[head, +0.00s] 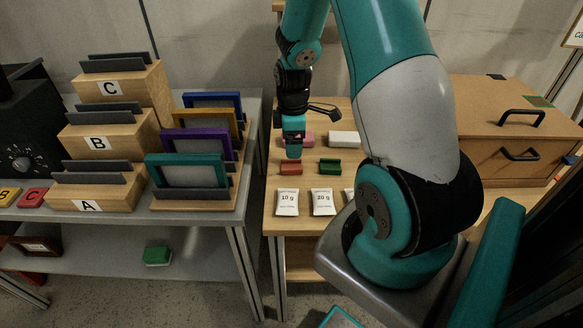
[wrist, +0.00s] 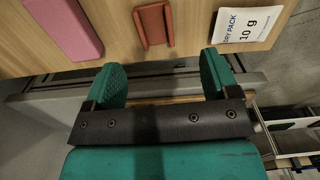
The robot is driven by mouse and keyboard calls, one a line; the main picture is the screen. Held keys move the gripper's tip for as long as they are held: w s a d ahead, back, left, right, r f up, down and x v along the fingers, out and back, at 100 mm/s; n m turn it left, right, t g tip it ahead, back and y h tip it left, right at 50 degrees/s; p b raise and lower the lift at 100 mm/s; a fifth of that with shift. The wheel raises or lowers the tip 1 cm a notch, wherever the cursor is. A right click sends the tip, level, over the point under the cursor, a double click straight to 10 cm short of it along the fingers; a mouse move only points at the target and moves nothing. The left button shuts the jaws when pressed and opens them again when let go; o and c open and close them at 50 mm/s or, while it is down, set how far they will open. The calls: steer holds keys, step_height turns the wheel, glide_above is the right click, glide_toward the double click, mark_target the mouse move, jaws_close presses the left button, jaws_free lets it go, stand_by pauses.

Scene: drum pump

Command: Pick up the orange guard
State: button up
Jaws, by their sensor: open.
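The orange guard (head: 291,168) is a small orange-red channel-shaped piece on the wooden table, in front of a pink block. In the wrist view the guard (wrist: 154,24) lies at the top, past the fingertips and roughly in line with the gap between them. My gripper (head: 293,151) is above the table, just behind the guard in the head view. In the wrist view my gripper (wrist: 163,70) has its two green fingers spread wide with nothing between them.
Around the guard are the pink block (head: 306,140), a white block (head: 344,139), a green channel piece (head: 330,167) and packets marked 10 g (head: 287,203) and 20 g (head: 323,203). A grey bench (head: 222,222) with framed panels stands left; a wooden box (head: 505,120) stands right.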

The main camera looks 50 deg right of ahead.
mark_target(291, 167)
step_height(291, 167, down, 4)
steer(key=shift+r, duration=0.2)
steer(key=f, duration=0.4)
steer(key=shift+w+d+f+p, duration=0.1)
steer(key=shift+w+f+p, duration=0.2)
steer(key=shift+w+f, duration=0.1)
steer(key=c, duration=1)
steer(key=shift+r, duration=0.1)
